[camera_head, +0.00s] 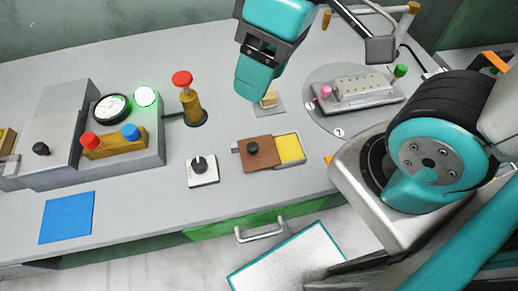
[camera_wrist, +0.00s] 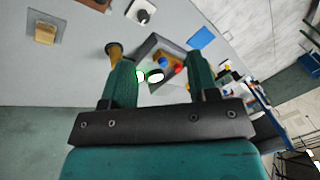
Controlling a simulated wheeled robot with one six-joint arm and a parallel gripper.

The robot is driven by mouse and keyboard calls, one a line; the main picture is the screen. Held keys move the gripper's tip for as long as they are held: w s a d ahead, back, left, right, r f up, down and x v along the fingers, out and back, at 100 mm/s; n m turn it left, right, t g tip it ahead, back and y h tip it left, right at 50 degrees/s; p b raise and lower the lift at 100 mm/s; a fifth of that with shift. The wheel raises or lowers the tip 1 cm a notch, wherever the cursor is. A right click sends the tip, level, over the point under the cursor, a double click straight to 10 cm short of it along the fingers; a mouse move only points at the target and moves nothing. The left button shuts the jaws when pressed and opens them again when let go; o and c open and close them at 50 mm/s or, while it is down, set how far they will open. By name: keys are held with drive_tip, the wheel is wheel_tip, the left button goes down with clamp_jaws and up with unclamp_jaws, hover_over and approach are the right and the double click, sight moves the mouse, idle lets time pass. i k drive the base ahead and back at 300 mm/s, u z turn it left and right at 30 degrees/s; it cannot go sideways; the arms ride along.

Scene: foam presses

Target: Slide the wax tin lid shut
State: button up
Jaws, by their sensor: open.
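The wax tin (camera_head: 301,148) sits near the front middle of the grey bench in the head view. Its brown sliding lid (camera_head: 264,162) with a black knob (camera_head: 253,148) covers the left part. Yellow wax (camera_head: 289,149) shows uncovered at the right. My gripper (camera_head: 253,88) is open and empty, in the air behind the tin and apart from it. In the wrist view my two green fingers (camera_wrist: 160,74) are spread. Only a small brown piece, perhaps the lid, shows at that view's top edge.
A white dial plate (camera_head: 203,176) lies left of the tin. A red-topped post (camera_head: 189,98) stands behind it. A wooden block on a pad (camera_head: 269,99) lies behind the tin. A button box (camera_head: 115,140) is at left, a press plate (camera_head: 366,92) at right. Bench in front of the tin is clear.

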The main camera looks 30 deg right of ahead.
sight(258, 153)
drive_tip(key=z, duration=2)
drive_tip(key=k, duration=0.95)
drive_tip(key=u, duration=2)
